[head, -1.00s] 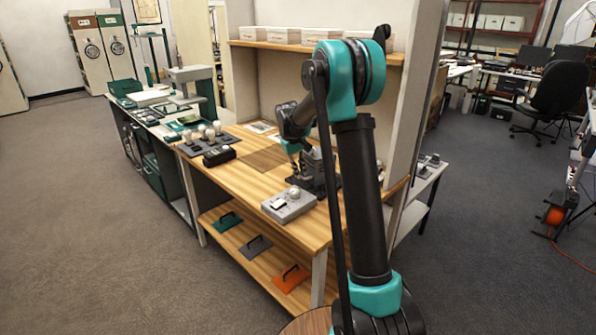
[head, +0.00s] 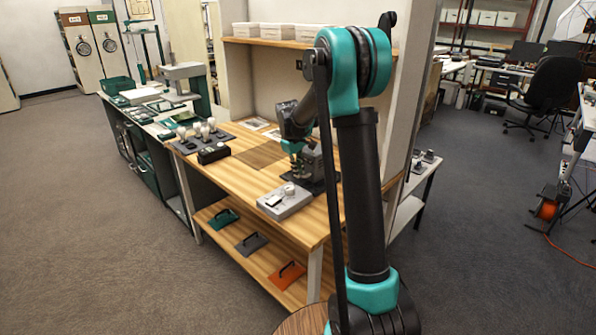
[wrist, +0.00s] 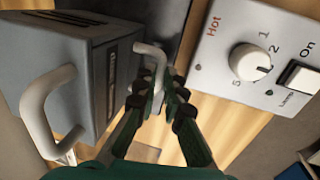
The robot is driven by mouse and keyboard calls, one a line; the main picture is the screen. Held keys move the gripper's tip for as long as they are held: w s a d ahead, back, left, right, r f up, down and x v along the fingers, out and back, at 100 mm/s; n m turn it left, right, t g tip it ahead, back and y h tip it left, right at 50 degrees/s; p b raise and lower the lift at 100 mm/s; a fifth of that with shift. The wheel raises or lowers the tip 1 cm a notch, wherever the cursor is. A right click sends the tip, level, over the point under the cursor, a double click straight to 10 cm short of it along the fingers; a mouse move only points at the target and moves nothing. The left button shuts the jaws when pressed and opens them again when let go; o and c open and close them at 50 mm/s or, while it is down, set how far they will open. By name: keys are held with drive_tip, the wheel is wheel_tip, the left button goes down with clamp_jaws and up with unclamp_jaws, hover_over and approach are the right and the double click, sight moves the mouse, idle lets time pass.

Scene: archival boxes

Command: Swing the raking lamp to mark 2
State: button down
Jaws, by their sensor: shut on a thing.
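A grey slotted housing (wrist: 70,70), which looks like the raking lamp, fills the left of the wrist view. It has a large white handle (wrist: 45,105) on its near side. A smaller pale bent handle (wrist: 152,62) stands at its right edge. My gripper (wrist: 158,88) is shut on this smaller handle, its green fingers on either side. In the head view my gripper (head: 296,168) is low beside the grey housing (head: 313,160) on the bench, partly hidden by my arm. The lamp's marks are not clearly visible.
A grey control box (head: 284,200) sits close in front; the wrist view shows its knob (wrist: 250,62), numerals and switch (wrist: 297,75). A black box (head: 213,153) and a tray of pale knobs stand left on the bench (head: 235,180). A wall panel rises at right.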

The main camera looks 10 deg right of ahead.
drive_tip(key=c, duration=1.6)
unclamp_jaws()
wheel_tip(320, 180, up, 12)
drive_tip(key=s+a, duration=0.1)
drive_tip(key=a, duration=0.1)
drive_tip(key=shift+s, duration=0.15)
drive_tip(key=shift+f, duration=0.1)
drive_tip(key=s+d+f+m+t, duration=0.1)
drive_tip(key=s+f, duration=0.4)
drive_tip(key=s, duration=0.6)
drive_tip(key=s+d+f+m+t+y, duration=0.1)
drive_tip(key=s+f, duration=0.5)
drive_tip(key=s, duration=0.6)
drive_tip(key=s+d+f+m+t, duration=0.1)
drive_tip(key=s+f+m, duration=0.4)
drive_tip(key=s, duration=0.7)
drive_tip(key=shift+d+f+y, duration=0.4)
drive_tip(key=shift+d+f, duration=0.05)
drive_tip(key=shift+d, duration=0.2)
